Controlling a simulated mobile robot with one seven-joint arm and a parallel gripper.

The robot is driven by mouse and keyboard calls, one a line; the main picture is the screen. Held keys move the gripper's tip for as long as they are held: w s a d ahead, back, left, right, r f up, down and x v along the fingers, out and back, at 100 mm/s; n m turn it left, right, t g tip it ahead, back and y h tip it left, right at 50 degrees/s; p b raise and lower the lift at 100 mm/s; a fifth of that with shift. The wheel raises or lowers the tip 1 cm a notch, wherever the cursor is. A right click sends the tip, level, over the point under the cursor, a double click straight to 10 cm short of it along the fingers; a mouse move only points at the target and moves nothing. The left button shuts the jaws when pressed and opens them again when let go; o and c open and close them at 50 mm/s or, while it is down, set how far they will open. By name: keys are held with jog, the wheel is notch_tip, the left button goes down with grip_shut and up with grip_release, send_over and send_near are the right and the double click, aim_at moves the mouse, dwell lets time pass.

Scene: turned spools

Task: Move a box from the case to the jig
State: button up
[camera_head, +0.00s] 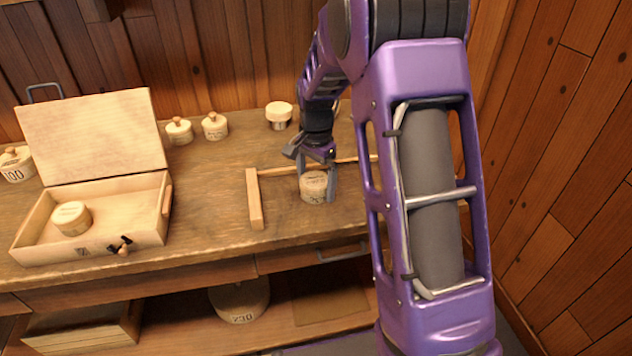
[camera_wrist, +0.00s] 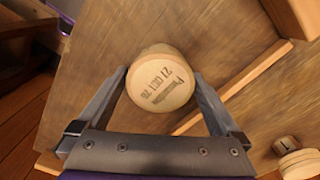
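The box in my gripper is a small round pale-wood one (camera_head: 313,187) with printed lettering on top, which shows in the wrist view (camera_wrist: 160,85). My gripper (camera_head: 317,182) points down with a finger on either side of this box, and the fingers look closed against it. The jig (camera_head: 255,198) is a pale wooden bar with a thin strip behind. The box is right of the bar and in front of the strip, apart from the bar, at or just above the bench. The open case (camera_head: 140,238) at left holds another round box (camera_head: 72,218).
Small knobbed lidded pots (camera_head: 215,126) and a mushroom-shaped wooden piece (camera_head: 279,115) stand at the back of the bench (camera_head: 215,190). Another pot, marked 100 (camera_head: 15,165), is at far left. The case lid (camera_head: 92,135) stands up. A wooden wall (camera_head: 570,170) closes the right side.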

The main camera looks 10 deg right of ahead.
aim_at(316, 179)
jog(key=shift+r, duration=0.1)
notch_tip(316, 179, up, 12)
jog(key=p, duration=0.2)
jog(key=shift+r, duration=0.1)
dwell(0.3)
